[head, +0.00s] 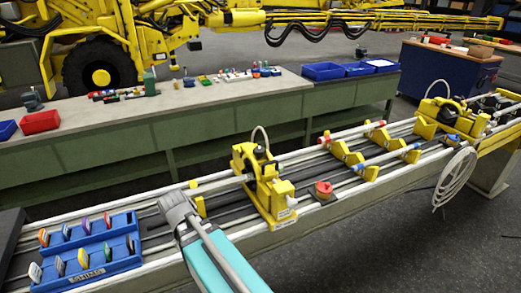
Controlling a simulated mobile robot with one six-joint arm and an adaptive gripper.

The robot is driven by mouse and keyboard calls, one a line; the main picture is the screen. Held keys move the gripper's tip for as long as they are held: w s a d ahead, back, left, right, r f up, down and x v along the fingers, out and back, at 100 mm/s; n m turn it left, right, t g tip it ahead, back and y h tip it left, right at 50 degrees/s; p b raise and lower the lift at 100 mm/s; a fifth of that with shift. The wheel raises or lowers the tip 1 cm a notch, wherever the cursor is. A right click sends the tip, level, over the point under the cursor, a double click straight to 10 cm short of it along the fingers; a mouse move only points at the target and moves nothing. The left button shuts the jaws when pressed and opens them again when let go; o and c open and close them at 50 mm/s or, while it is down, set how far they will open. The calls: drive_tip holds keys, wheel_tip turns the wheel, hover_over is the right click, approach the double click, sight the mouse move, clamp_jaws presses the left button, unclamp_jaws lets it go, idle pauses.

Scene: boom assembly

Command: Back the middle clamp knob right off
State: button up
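A tall yellow clamp (268,185) stands upright on the long rail bench, near the middle of the picture. It has a dark round part at its top and a thin pale hose arching above it. I cannot make out a separate knob on it for certain. A similar yellow clamp (440,115) stands farther right. My arm's grey joint and teal link cover part of the bench left of the middle clamp. My gripper itself does not show.
A blue tray (120,262) with several coloured tags lies on the bench at left. Yellow blocks with rods (345,152) stand between the clamps. A coiled white hose (455,180) hangs off the front right. A workbench (190,103) with small parts and bins stands behind.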

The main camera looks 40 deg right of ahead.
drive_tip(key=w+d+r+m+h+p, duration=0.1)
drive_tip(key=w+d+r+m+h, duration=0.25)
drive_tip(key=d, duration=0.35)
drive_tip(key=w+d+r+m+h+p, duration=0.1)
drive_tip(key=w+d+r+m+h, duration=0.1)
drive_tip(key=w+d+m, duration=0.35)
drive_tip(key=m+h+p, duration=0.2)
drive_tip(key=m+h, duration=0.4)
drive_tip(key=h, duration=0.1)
approach(258, 150)
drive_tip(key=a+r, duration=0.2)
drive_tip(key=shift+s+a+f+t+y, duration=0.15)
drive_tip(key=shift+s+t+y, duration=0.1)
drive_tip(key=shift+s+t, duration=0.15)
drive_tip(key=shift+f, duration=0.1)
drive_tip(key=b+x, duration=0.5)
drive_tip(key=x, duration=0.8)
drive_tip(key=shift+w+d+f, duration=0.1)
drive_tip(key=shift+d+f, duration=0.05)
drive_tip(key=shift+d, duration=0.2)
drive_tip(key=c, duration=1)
